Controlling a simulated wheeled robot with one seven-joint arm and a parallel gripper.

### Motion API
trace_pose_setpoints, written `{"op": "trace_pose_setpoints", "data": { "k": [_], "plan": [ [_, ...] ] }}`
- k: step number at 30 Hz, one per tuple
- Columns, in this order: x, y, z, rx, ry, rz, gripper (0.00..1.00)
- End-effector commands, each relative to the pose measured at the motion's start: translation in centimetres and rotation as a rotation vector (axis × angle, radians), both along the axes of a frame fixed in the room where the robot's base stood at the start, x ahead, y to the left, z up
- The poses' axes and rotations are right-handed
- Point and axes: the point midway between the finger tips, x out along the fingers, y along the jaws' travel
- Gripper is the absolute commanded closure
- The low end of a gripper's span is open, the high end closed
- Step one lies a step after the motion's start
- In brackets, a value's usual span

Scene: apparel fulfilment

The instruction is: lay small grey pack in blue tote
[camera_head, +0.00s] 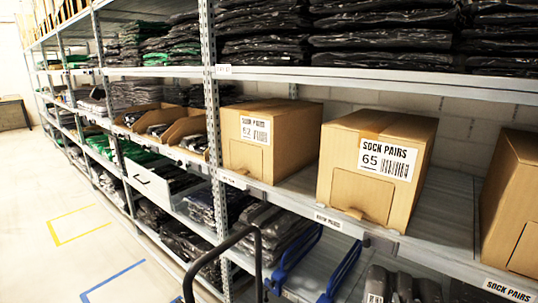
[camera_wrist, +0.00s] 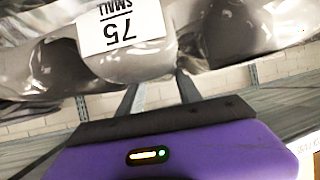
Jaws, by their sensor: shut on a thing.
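In the wrist view, a grey pack in shiny clear film (camera_wrist: 140,62) fills the top, with a white label reading "75 SMALL" upside down. My gripper (camera_wrist: 160,80) reaches up to the lower edge of this pack and is shut on it; the fingertips are partly hidden against the film. In the head view my gripper does not show. Two blue bars (camera_head: 296,262) stand out at the lower shelf; I cannot tell whether they belong to the blue tote. Grey wrapped goods (camera_head: 405,285) with a small label show at the bottom edge.
Brown sock cartons (camera_head: 265,165) stand on the middle shelf (camera_head: 440,225), with bare shelf between them. Dark packs (camera_head: 265,35) are stacked above. A black curved handle (camera_head: 256,250) stands before the lower shelf. The floor (camera_head: 50,180) at left is open.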

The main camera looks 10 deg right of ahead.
Motion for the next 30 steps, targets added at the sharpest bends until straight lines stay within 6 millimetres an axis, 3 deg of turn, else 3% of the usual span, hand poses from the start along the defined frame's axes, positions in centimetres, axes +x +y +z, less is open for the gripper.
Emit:
{"op": "trace_pose_setpoints", "data": {
  "k": [8,12,18,24,30],
  "plan": [
    [-2.4,9.7,-1.9,0.000,0.004,0.227,1.00],
    [-5.4,15.9,-3.4,-0.001,0.007,0.370,1.00],
    [-10.4,22.3,-5.5,0.000,0.006,0.524,1.00],
    [-13.9,25.3,-7.6,0.001,0.003,0.604,1.00],
    [-14.7,26.4,-8.2,-0.001,-0.003,0.635,1.00]
  ]
}}
